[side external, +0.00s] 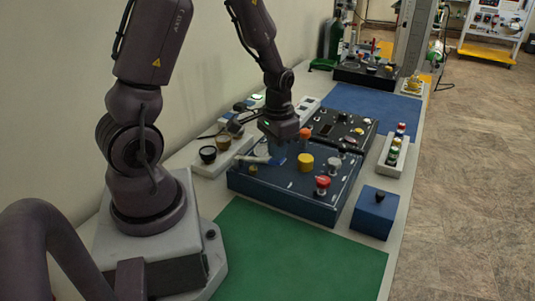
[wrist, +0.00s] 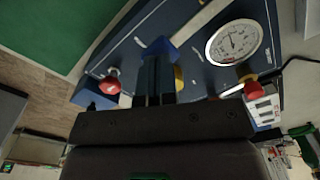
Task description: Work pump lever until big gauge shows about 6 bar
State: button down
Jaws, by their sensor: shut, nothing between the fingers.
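The blue trainer console (side external: 272,192) lies under my gripper, and its panel fills the upper wrist view (wrist: 132,48). The big round white gauge (wrist: 234,42) is at the upper right of the wrist view; its thin needle shows, but the scale is too small to read. My gripper (side external: 277,156) points down over the console's far left part. In the wrist view its fingers (wrist: 154,62) are together. A blue piece (wrist: 158,47), perhaps the pump lever's handle, shows at the fingertips; I cannot tell whether they touch it.
A yellow knob (side external: 305,162), a red knob (side external: 322,182) and an orange-red knob (side external: 305,132) stand up from the panels near my gripper. A small blue box (side external: 375,212) stands to the right. The green mat (side external: 290,255) in front is clear.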

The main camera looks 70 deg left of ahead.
aim_at(277, 162)
jog(key=shift+f, duration=0.1)
dwell(1.6)
dwell(0.5)
jog(key=shift+f, duration=1.85)
jog(key=shift+r, duration=1.95)
